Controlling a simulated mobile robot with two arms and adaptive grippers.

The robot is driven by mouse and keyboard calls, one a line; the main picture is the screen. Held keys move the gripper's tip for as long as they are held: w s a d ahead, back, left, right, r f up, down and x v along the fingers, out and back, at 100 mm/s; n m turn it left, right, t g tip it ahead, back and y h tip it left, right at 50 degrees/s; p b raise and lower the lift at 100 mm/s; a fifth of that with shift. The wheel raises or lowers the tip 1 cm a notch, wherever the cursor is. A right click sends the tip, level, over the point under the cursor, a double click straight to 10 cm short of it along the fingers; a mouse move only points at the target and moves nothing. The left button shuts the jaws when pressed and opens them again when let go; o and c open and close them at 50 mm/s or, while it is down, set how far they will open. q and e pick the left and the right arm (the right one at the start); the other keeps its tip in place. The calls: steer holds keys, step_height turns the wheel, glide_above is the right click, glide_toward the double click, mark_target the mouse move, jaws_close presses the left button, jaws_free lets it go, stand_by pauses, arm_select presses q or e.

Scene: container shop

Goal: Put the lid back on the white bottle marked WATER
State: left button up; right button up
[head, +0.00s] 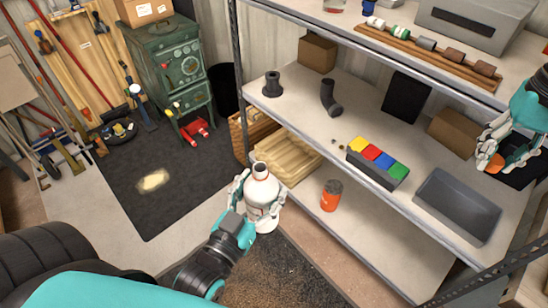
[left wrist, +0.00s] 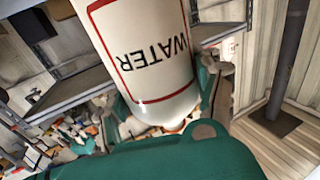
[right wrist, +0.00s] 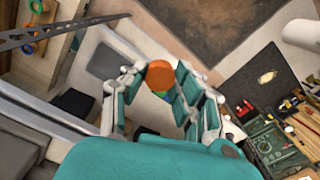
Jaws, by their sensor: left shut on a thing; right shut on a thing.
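In the left wrist view the bottle (left wrist: 150,50) fills the top middle, with a red frame and the word WATER upside down. My right gripper (head: 490,158) is at the far right, above the middle shelf, shut on the orange lid (head: 495,167). The right wrist view shows the round orange lid (right wrist: 160,74) between the fingertips. The two grippers are far apart.
The metal shelf unit (head: 300,95) holds a grey bin (head: 455,208), coloured blocks (head: 378,158) and dark pipe pieces (head: 330,98). An orange and dark canister (head: 331,196) stands on the lower shelf. A green stove (head: 183,75) stands behind. The black mat (head: 165,150) is mostly clear.

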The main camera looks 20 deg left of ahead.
arm_select(q)
steer(key=w+d+m+g+h, duration=0.2)
steer(key=w+d+m+h, duration=0.1)
steer(key=d+h, duration=0.2)
steer(key=w+d+r+m+g+h, duration=0.1)
steer(key=w+d+m+g+h, duration=0.1)
steer(key=d+m+h, duration=0.2)
steer(key=d+h, duration=0.2)
steer(key=d, duration=0.2)
steer(key=shift+w+d+m, duration=0.2)
steer(key=shift+w+m, duration=0.1)
steer(key=shift+w, duration=0.1)
arm_select(e)
steer(key=s+a+r+n, duration=0.1)
steer(key=s+a, duration=0.3)
steer(key=a, duration=0.8)
steer(key=s+a+r+n, duration=0.1)
steer(key=s+a+n, duration=0.3)
steer(key=a, duration=0.8)
steer(key=shift+r, duration=0.2)
steer(key=shift+f, duration=0.15)
steer(key=shift+f, duration=1.9)
steer(key=shift+f, duration=0.85)
